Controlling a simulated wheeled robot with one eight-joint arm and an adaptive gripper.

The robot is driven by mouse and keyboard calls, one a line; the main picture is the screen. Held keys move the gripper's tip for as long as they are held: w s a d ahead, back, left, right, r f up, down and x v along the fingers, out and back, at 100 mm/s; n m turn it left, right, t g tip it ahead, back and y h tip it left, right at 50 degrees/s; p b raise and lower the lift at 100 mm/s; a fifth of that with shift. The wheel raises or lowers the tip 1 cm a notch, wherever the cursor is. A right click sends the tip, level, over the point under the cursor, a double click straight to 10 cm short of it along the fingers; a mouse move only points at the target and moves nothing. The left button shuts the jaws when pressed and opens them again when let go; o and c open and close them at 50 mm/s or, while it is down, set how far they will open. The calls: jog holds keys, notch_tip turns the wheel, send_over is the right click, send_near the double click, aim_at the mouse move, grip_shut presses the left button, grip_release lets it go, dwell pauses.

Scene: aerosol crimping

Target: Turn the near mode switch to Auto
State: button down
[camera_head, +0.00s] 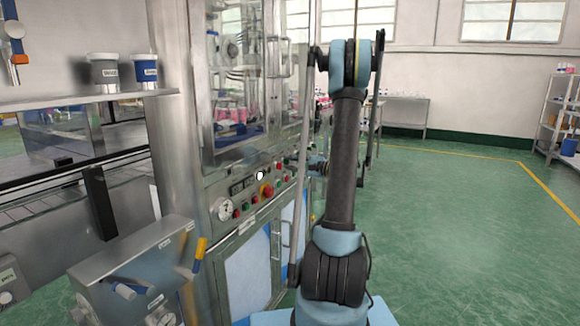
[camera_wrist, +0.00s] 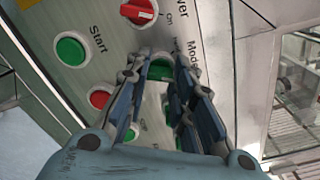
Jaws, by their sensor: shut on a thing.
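The mode switch (camera_wrist: 160,70) is a green round knob on the grey control panel, next to the printed word Mode. In the wrist view it lies between the fingertips of my gripper (camera_wrist: 160,60), which are shut on it from both sides. The fingers partly cover the switch, so its pointer and the setting it stands at cannot be read. In the head view my gripper (camera_head: 318,166) is small and partly hidden at the right end of the machine's control panel (camera_head: 246,206); the switch cannot be made out there.
A red power knob (camera_wrist: 138,10), a green Start button (camera_wrist: 71,50) and a red button (camera_wrist: 99,99) sit close to my fingers. In the head view a red mushroom button (camera_head: 267,191) and a gauge (camera_head: 222,209) are on the machine's panel. Green floor to the right is open.

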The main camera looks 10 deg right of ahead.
jog(key=shift+d+f, duration=0.1)
jog(key=shift+f, duration=0.05)
jog(key=c, duration=1.4)
grip_release()
jog(key=shift+w, duration=0.1)
jog(key=shift+o, duration=0.2)
jog(key=v, duration=1.2)
